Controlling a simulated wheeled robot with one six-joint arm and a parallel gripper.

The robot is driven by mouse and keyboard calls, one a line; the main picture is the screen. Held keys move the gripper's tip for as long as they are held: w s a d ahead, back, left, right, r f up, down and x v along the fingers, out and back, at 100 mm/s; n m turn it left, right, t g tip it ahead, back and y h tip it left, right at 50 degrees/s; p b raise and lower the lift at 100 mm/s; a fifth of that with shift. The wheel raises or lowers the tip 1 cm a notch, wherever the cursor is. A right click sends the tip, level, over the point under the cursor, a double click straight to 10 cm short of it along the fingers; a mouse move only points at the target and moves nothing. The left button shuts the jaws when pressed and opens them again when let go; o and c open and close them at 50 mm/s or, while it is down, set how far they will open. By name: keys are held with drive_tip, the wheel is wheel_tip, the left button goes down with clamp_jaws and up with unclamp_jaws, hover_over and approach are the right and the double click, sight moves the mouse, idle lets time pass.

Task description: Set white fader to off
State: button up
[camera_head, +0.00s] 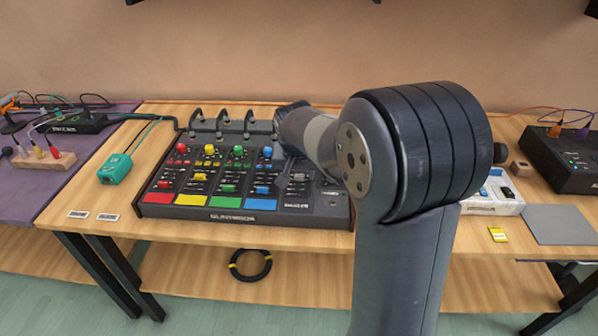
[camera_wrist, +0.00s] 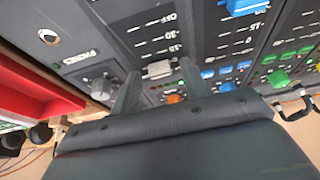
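The white fader cap (camera_wrist: 158,69) shows in the wrist view on the dark mixer panel. Scale marks run up from it toward an "OFF" label (camera_wrist: 171,18) near the picture's top, and the cap stands well away from that label. My gripper (camera_wrist: 161,68) is open, with one finger on each side of the cap. Narrow gaps seem to show between cap and fingers; contact is hard to judge. In the head view my gripper (camera_head: 284,180) is low over the right part of the mixer (camera_head: 248,216), and my arm and gripper partly hide that area.
A grey knob (camera_wrist: 102,87) is close to the left finger. In the head view a teal box (camera_head: 115,168) lies left and a black device (camera_head: 567,160) right.

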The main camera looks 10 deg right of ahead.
sight(298, 194)
clamp_jaws()
idle(0.3)
drive_tip(key=shift+s+a+b, duration=0.2)
drive_tip(key=shift+s+a, duration=0.1)
drive_tip(key=shift+s, duration=0.6)
drive_tip(key=shift+s+a+b, duration=0.15)
drive_tip(key=shift+s+a, duration=0.1)
drive_tip(key=shift+s, duration=0.6)
drive_tip(key=shift+s+a+b, duration=0.2)
drive_tip(key=shift+s+a, duration=0.1)
drive_tip(key=shift+s, duration=0.6)
drive_tip(key=shift+o, duration=0.5)
unclamp_jaws()
drive_tip(key=shift+s, duration=0.1)
drive_tip(key=p+v, duration=0.1)
drive_tip(key=v, duration=1)
drive_tip(key=shift+f, duration=0.2)
